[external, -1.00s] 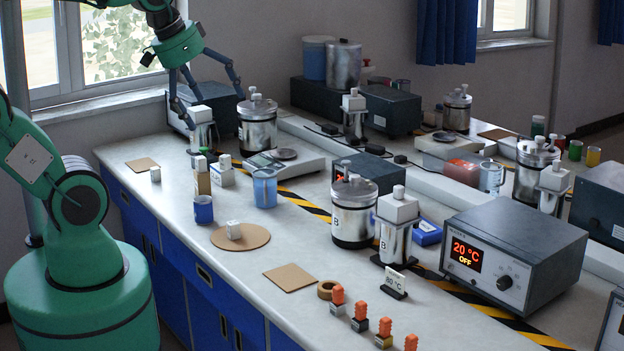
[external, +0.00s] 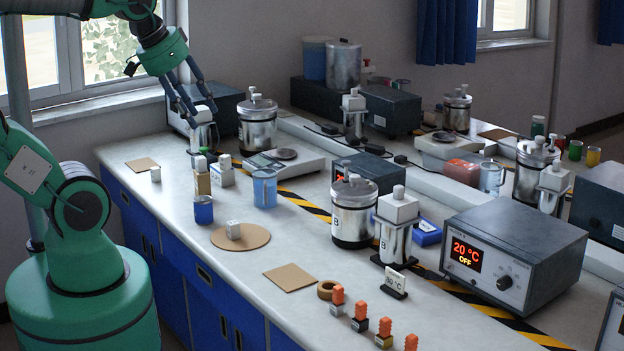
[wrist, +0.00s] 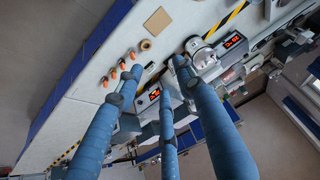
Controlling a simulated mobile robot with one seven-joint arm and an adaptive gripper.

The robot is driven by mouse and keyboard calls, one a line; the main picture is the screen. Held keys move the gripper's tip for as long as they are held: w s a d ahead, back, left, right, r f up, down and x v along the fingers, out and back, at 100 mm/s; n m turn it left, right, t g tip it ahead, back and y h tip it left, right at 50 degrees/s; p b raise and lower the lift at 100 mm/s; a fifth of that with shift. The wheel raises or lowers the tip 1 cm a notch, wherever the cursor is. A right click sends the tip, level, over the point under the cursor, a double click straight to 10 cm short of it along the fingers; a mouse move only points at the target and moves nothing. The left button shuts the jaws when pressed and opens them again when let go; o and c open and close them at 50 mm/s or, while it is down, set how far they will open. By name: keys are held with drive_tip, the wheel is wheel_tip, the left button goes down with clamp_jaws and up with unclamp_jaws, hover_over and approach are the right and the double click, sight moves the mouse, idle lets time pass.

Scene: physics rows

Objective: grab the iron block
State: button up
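Several small blocks with orange grips stand in a row at the near front of the bench. The first (external: 337,303) and second (external: 360,318) have greyish bases, and the third (external: 383,334) has a golden base. The fourth is cut off by the frame edge. I cannot tell which is iron. The wrist view shows the row small at left, including one orange grip (wrist: 132,54). My gripper (external: 202,112) is at the far left end of the bench, far from the row, fingers apart, pointing down. The wrist view shows the three fingers (wrist: 160,76) spread with nothing between them.
A metal vessel with a white top (external: 201,135) stands by my fingers. Lidded cans (external: 352,220), a blue beaker (external: 265,188) and a heater box (external: 515,255) crowd the bench. A square cork mat (external: 290,277) and tape ring (external: 327,289) lie near the row.

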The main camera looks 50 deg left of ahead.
drive_tip(key=g+p, duration=0.5)
drive_tip(key=g, duration=0.1)
hover_over(361, 302)
wheel_tip(361, 302, down, 31)
drive_tip(key=shift+f+b, duration=0.6)
drive_tip(key=shift+f, duration=3.65)
